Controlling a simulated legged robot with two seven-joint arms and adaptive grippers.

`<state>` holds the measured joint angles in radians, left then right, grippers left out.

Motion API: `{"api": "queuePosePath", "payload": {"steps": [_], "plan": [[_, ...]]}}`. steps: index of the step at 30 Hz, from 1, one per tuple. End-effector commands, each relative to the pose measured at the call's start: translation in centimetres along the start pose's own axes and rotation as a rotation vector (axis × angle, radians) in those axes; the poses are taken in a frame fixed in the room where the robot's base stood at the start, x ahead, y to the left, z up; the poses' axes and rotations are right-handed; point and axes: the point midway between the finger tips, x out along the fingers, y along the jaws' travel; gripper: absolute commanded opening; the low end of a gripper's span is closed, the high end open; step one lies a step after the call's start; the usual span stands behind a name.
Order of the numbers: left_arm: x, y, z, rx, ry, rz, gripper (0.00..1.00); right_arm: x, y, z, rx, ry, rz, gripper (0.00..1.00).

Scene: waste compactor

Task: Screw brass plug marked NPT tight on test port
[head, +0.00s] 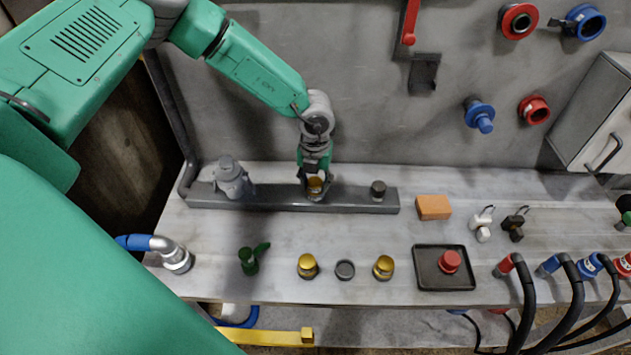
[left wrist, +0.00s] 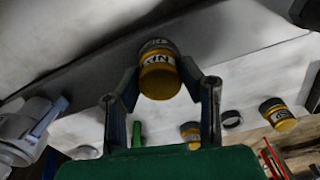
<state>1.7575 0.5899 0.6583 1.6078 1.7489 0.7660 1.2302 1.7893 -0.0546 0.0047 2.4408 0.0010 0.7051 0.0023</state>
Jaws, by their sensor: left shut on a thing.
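A brass plug (head: 315,185) is between the fingers of my left gripper (head: 314,180) at the middle of the dark rail (head: 345,199). In the left wrist view the plug (left wrist: 160,80) shows a white label with dark letters, an N among them; I cannot read it all. The left fingers (left wrist: 163,88) are shut on its sides. A dark grey round part (left wrist: 158,46), perhaps the test port, meets the plug's far end. I cannot tell how far the plug is seated. Two other brass plugs (head: 308,266) (head: 383,267) stand on the bench. My right gripper is not in view.
A grey fitting (head: 232,178) and a dark port (head: 378,190) sit on the rail. On the bench are a green valve (head: 250,260), a grey ring (head: 345,270), an orange block (head: 433,207) and a black tray (head: 440,281) with a red cap (head: 450,262).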

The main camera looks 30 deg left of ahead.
Motion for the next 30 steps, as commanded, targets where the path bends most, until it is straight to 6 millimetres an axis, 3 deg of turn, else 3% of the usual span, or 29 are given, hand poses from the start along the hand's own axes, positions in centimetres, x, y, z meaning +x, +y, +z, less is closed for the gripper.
{"api": "queuePosePath", "payload": {"steps": [8,9,11,30], "plan": [[0.03,0.06,-0.03,0.078,0.001,0.001,0.0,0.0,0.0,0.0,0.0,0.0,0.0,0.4],[0.03,0.06,-0.04,0.077,0.001,0.001,0.4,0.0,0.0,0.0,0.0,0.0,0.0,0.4],[0.03,0.06,-0.03,0.077,0.001,0.001,0.58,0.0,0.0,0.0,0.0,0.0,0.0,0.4],[-0.74,-0.02,0.06,0.075,-0.001,-0.001,0.54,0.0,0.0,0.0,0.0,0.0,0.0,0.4]]}}
